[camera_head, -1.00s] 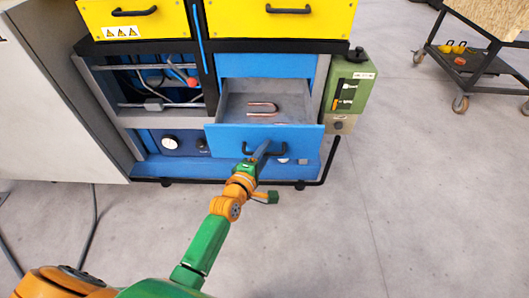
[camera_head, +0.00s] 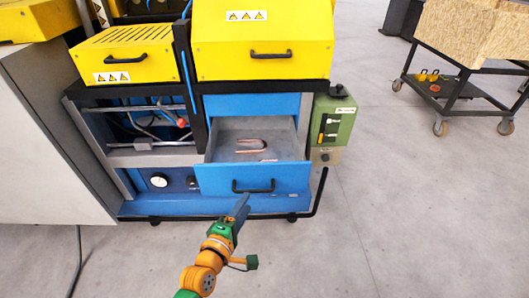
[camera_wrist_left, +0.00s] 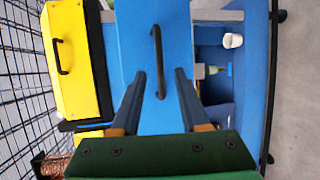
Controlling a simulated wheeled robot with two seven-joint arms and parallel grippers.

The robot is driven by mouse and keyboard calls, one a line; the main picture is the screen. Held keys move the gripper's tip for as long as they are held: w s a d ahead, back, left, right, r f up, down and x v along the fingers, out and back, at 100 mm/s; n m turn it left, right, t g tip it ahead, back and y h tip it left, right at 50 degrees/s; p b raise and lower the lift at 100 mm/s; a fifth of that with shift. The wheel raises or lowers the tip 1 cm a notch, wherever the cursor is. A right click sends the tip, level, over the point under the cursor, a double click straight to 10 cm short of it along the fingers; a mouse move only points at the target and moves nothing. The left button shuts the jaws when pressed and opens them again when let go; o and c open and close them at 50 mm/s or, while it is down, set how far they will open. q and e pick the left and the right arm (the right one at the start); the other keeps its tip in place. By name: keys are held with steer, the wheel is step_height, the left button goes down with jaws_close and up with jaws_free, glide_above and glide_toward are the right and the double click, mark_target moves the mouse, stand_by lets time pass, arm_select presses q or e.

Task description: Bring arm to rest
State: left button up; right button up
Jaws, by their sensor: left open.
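The blue drawer (camera_head: 210,180) stands open in the lower part of the machine, with its black bar handle (camera_head: 253,190) on the front. A U-shaped copper tube (camera_head: 264,140) lies inside, with another small copper piece nearer the drawer front. My left gripper (camera_head: 243,203) is in front of the drawer, its fingertips just below the handle in the head view. In the left wrist view its two fingers (camera_wrist_left: 158,80) are spread, and the handle (camera_wrist_left: 157,60) shows in the gap beyond them. It holds nothing. My right gripper is not in view.
Yellow cabinets (camera_head: 262,30) overhang the drawer. A green box (camera_head: 332,122) hangs at the machine's right side. A grey panel (camera_head: 50,130) stands at left. A wheeled cart (camera_head: 460,100) is at the back right. The grey floor in front and at right is clear.

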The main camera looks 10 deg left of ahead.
arm_select(q)
steer(key=s+f+m+g+p, duration=0.75)
steer(key=s+f+m, duration=0.35)
steer(key=s+f, duration=0.55)
steer(key=s+a+f+m+g+y+p, duration=0.1)
steer(key=s+a+f+m+g, duration=0.1)
steer(key=s, duration=0.7)
steer(key=s+a+f+m+g+y+p, duration=0.1)
steer(key=s+f+m+g, duration=0.4)
steer(key=s, duration=0.5)
steer(key=shift+a+f+m, duration=0.15)
steer(key=shift+a+m, duration=0.2)
steer(key=shift+m, duration=0.75)
